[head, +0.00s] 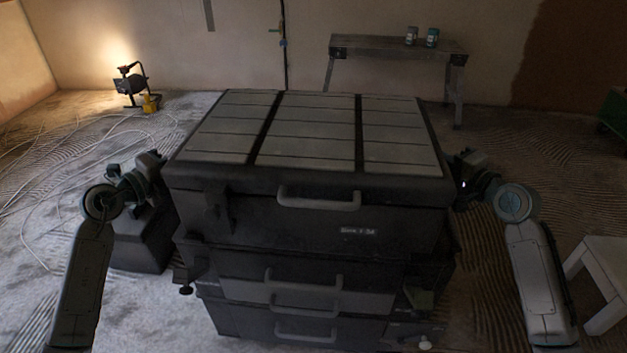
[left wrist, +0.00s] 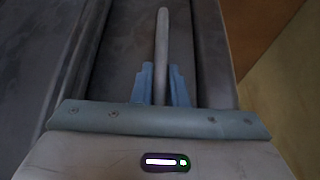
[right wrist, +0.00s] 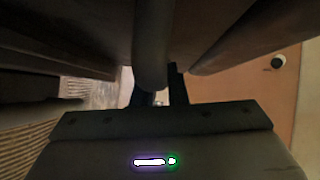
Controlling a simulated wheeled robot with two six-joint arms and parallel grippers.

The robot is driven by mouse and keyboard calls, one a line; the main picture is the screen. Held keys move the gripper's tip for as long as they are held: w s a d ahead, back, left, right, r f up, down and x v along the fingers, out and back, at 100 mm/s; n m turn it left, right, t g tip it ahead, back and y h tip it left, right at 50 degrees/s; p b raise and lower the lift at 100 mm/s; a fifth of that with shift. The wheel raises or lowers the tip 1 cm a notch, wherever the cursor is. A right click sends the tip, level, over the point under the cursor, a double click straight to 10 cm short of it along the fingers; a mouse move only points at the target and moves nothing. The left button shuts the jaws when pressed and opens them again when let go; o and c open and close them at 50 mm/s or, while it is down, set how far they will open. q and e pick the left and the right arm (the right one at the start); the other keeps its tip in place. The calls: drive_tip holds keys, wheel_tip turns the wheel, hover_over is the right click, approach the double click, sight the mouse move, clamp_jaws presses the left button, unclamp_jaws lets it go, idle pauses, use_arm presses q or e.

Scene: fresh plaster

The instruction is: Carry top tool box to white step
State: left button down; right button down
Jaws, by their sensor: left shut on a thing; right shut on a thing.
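The top tool box (head: 310,222) is a large dark case with a grey panelled lid and a front handle. It sits at the top of a stack of dark tool boxes (head: 300,300); I cannot tell whether it touches the box below. My left gripper (head: 162,165) is at its left side, shut on a grey side handle (left wrist: 162,35) between blue fingers (left wrist: 160,70). My right gripper (head: 455,170) is at its right side, shut on a dark handle bar (right wrist: 154,45); the box hides its fingers in the head view. The white step (head: 606,262) stands at the right edge, partly cut off.
A lit work lamp (head: 130,86) stands at the back left, with pale cables (head: 50,150) looping over the floor. A trestle bench (head: 395,46) with two cans (head: 421,37) is behind the stack. A green thing (head: 613,110) is at the right edge.

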use_arm(q)
drive_tip(key=shift+f, duration=0.15)
use_arm(e)
drive_tip(key=shift+f, duration=0.1)
idle(0.4)
